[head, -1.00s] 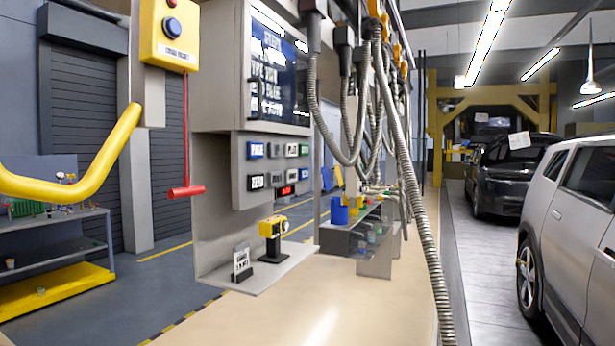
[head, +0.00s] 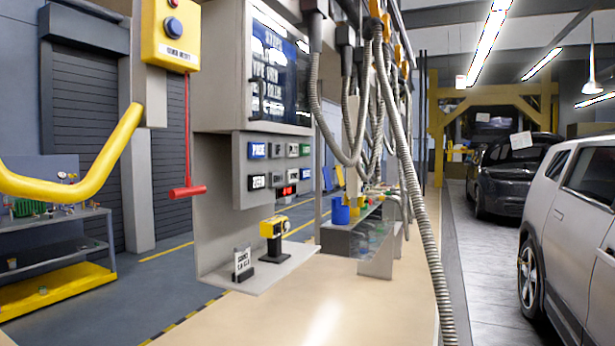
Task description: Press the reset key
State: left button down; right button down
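A yellow box (head: 170,37) hangs at the upper left in the head view, with a round blue button (head: 173,27) on its front and a red part at its top. The label under the button is blurred; its last word looks like "RESET". A grey console to its right carries a key panel (head: 272,168) with several keys, including a blue "PAGE" key (head: 256,150), a black "ZERO" key (head: 257,182) and a small red-lit display (head: 287,190). No panel key is clearly legible as reset. Neither of my grippers is in view.
A red T-handle (head: 187,191) hangs below the yellow box. A yellow tube (head: 70,188) curves across the left. Grey hoses (head: 415,190) hang right of the console. A small yellow device (head: 273,230) and a sign (head: 242,262) stand below the panel. Cars stand at right.

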aim_at(305, 172)
jog(key=i+l, duration=1.35)
jog(key=i, duration=0.25)
jog(key=i+l, duration=0.7)
jog(key=i+l+z, duration=0.05)
